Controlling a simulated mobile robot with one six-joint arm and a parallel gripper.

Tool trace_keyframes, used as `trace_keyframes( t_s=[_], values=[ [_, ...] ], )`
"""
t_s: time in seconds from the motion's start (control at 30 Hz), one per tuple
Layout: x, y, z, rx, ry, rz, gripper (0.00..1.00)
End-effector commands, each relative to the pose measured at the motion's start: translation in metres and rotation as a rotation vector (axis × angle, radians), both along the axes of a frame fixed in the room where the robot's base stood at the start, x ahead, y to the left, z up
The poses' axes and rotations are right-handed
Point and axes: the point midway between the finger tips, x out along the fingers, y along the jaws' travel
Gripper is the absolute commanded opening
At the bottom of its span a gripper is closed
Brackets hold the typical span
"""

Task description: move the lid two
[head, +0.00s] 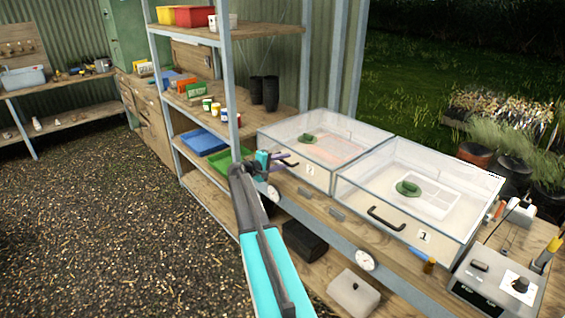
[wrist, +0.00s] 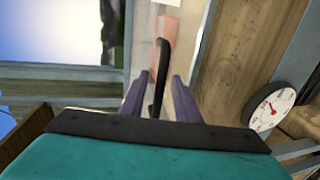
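Lid two (head: 340,133) is the clear cover of the left box, with a small tag marked 2 (head: 310,170) on its front. It sits down on its box. My gripper (head: 287,159) is at its front, left of the tag. In the wrist view, the two purple fingers of my gripper (wrist: 159,100) stand apart, one on each side of a black bar handle (wrist: 160,75). Gaps show between the handle and the fingers. The handle is mostly hidden by my gripper in the head view.
A second clear lid (head: 430,180) with tag 1 and a black handle (head: 385,218) stands close on the right. A round dial (head: 365,260) is on the bench front; another shows in the wrist view (wrist: 270,104). A shelf post (head: 228,80) rises just left of my gripper.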

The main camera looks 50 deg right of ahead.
Motion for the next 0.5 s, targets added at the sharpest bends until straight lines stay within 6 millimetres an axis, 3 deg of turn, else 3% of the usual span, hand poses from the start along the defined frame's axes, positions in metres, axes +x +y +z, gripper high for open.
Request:
trace_keyframes(
  t_s=[0.1, 0.27, 0.5],
  values=[
    [-0.0001, 0.0001, -0.0002, 0.000, 0.000, 0.000, 0.28],
    [-0.0001, 0.0001, -0.0002, 0.000, 0.000, 0.000, 0.01],
    [0.0006, 0.0031, 0.0000, 0.001, 0.000, 0.001, 0.00]
  ],
)
